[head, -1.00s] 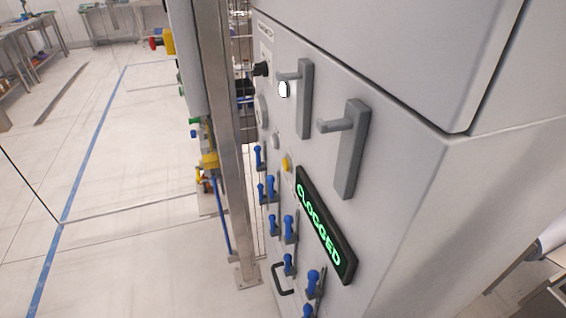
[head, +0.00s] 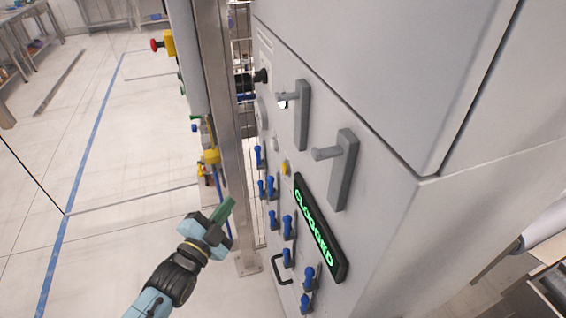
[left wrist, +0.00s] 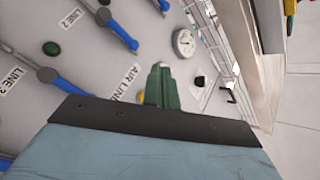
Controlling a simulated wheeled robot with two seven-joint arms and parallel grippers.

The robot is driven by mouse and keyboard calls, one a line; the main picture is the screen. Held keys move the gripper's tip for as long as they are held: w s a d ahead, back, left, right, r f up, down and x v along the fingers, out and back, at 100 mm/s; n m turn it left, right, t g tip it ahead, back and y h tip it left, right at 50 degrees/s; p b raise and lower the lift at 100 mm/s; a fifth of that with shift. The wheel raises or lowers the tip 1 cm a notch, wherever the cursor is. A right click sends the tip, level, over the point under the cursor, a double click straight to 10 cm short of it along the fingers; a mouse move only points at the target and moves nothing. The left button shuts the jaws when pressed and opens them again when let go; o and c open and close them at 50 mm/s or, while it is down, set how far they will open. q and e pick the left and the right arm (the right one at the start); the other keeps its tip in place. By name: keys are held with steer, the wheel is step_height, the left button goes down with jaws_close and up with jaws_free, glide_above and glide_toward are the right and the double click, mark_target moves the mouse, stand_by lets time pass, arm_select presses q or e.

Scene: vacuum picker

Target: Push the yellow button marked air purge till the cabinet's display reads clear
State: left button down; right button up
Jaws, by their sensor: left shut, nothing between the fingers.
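The grey cabinet (head: 385,230) fills the middle and right of the head view. Its black display (head: 318,228) reads CLOGGED in green letters. The small yellow button (head: 285,168) sits on the panel up and left of the display. In the left wrist view only a sliver of the yellow button (left wrist: 141,97) shows beside my green fingers, which hide the rest. My left gripper (head: 229,207) is shut and empty, left of the panel and lower in the picture than the button. Its closed fingertips (left wrist: 160,68) point toward the panel in the left wrist view. My right gripper is not in view.
Several blue-handled levers (head: 287,226) stick out of the panel below and left of the button. Two grey handles (head: 343,170) project above the display. A metal post (head: 222,130) stands left of the cabinet. A round gauge (left wrist: 184,42) shows in the left wrist view. The floor at left is open.

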mark_target(285, 169)
arm_select(q)
step_height(285, 169, up, 7)
steer(key=d+m+t+h, duration=0.1)
steer(key=shift+d+r+m+h, duration=0.2)
steer(key=shift+m+h, duration=0.1)
steer(key=shift+m, duration=0.1)
steer(key=w+d+b, duration=0.1)
steer(key=w+d, duration=0.2)
steer(key=d, duration=0.5)
steer(key=shift+w+b, duration=0.15)
steer(key=shift+b, duration=0.15)
stand_by(0.8)
steer(key=shift+d, duration=0.15)
stand_by(0.8)
steer(key=shift+w+d, duration=0.15)
steer(key=shift+d, duration=0.1)
